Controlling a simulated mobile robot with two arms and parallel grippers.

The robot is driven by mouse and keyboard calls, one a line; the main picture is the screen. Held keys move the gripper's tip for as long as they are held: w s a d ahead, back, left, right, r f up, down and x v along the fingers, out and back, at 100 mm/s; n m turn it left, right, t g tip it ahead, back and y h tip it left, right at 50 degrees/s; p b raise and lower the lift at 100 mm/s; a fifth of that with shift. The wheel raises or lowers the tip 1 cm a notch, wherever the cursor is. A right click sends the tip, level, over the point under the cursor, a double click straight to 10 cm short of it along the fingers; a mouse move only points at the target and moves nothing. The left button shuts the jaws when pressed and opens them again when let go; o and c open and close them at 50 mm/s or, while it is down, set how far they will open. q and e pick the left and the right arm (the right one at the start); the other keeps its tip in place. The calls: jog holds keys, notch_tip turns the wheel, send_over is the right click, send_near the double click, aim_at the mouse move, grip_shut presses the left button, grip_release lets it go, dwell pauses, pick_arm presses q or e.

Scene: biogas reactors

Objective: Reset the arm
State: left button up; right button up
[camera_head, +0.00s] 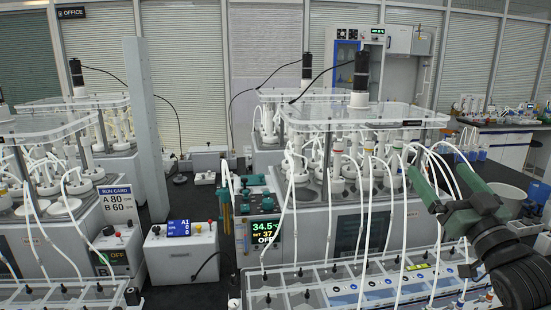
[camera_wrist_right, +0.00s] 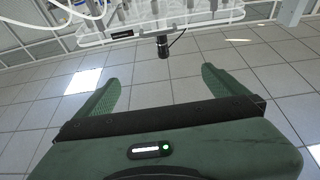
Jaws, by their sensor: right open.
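My right arm comes in from the lower right of the head view. Its green gripper (camera_head: 440,176) is raised in front of the right reactor unit (camera_head: 400,212), near the white tubes. In the right wrist view the two green fingers (camera_wrist_right: 158,82) are spread wide with nothing between them. Ceiling panels and the upside-down top of a reactor unit (camera_wrist_right: 150,28) show beyond them. My left gripper and left arm are not in view.
White tubes (camera_head: 333,215) loop from the right reactor unit to a tray of bottles (camera_head: 355,290) in front. A control box (camera_head: 182,250) and a grey post (camera_head: 146,130) stand to the left. A grey bin (camera_head: 508,200) is behind my right arm.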

jog(key=s+a+f+g+h, duration=0.1)
jog(key=s+a+f+g, duration=0.2)
jog(key=f, duration=0.8)
jog(key=s+a+f+g, duration=0.2)
jog(key=s+f+g, duration=0.1)
jog(key=f, duration=0.7)
jog(key=s+a+f+g+h, duration=0.1)
jog(key=s+a+f+g, duration=0.2)
jog(key=f, duration=0.8)
jog(key=s+a+f+g, duration=0.25)
jog(key=s+f, duration=0.25)
jog(key=s, duration=0.3)
jog(key=s+a+f+g, duration=0.1)
jog(key=s+f+g, duration=0.3)
jog(key=s, duration=0.4)
jog(key=s+a+f+g, duration=0.25)
jog(key=s+f, duration=0.25)
jog(key=s, duration=0.3)
jog(key=s+f+g, duration=0.2)
jog(key=s+f, duration=0.1)
jog(key=f, duration=2.6)
jog(key=s+d+f, duration=0.1)
jog(key=s+f, duration=0.5)
jog(key=s, duration=0.2)
jog(key=s+d+f+n, duration=0.1)
jog(key=s+d+f, duration=0.1)
jog(key=s+f, duration=0.5)
jog(key=shift+s+d+f+g+h, duration=0.3)
jog(key=shift+s+g, duration=0.1)
jog(key=shift+s, duration=0.1)
